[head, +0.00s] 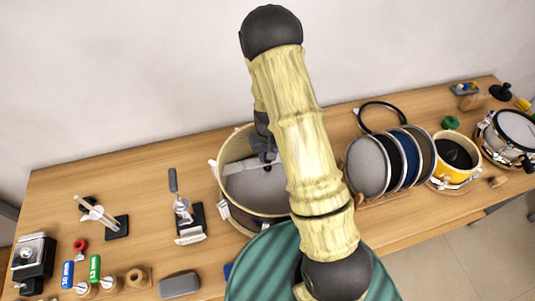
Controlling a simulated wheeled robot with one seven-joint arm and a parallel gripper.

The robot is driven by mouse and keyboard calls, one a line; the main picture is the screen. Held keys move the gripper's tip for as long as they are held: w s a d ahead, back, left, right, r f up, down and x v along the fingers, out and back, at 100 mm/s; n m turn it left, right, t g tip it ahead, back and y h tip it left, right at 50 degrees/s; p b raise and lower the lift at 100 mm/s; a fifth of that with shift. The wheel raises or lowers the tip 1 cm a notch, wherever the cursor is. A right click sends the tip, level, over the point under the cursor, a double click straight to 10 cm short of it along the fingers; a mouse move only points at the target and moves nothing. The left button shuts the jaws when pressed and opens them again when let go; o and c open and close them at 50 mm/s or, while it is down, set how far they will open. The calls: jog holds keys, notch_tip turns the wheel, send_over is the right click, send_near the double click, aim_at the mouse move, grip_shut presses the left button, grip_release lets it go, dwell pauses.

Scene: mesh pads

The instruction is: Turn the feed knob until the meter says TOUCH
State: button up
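My bamboo-like arm crosses the middle of the head view and hides much behind it. My dark gripper (265,155) points down over a large round drum shell (233,150) with a grey mesh-like inside. A flat grey bar (238,166) lies across the drum, and the gripper is at or just above its right part. I cannot tell whether they touch, or whether the fingers are open. I cannot make out the feed knob or any meter reading. A black and silver box with a round face (33,258) stands at the far left; its face is too small to read.
A lever tool (184,212) and a small silver stand (97,212) are left of the drum. Blue (68,274) and green (95,270) labelled cylinders sit front left. A rack of round pads (367,167), a black ring (383,116) and a yellow drum (457,155) are to the right.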

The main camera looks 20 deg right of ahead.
jog(key=m, duration=0.3)
jog(key=shift+a+m, duration=0.1)
jog(key=shift+m, duration=2)
jog(key=o, duration=1)
jog(key=shift+r, duration=0.15)
notch_tip(320, 180, up, 17)
jog(key=shift+r+b, duration=0.1)
jog(key=shift+b, duration=1.15)
